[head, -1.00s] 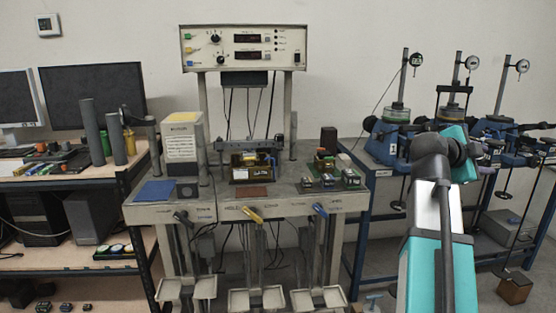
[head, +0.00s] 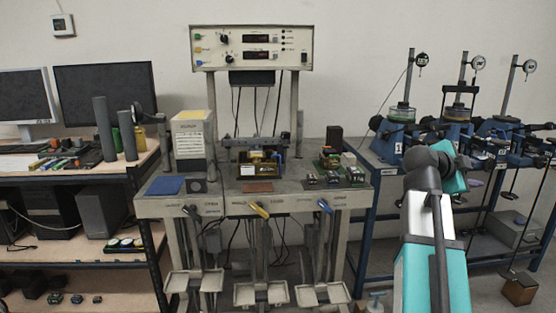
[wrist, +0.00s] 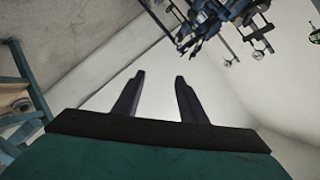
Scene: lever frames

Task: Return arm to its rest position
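My gripper (wrist: 159,78) shows in the wrist view with its two dark fingers apart and nothing between them. Behind the fingers are plain wall and floor surfaces, seen at a tilt. In the head view my teal and white arm rises at the right, in front of the blue rack, with its dark elbow bent. The gripper itself is hidden in the head view. The lever bench (head: 225,207) stands in the middle, with a black lever, a yellow lever (head: 259,209) and a blue lever (head: 324,206) along its front. My arm is apart from the levers.
A blue rack (head: 371,236) with dial-gauge devices (head: 457,133) stands at the right, behind my arm. A shelf with monitors (head: 107,95) stands at the left. A control box (head: 252,48) is above the bench. White trays (head: 260,294) hang low in front.

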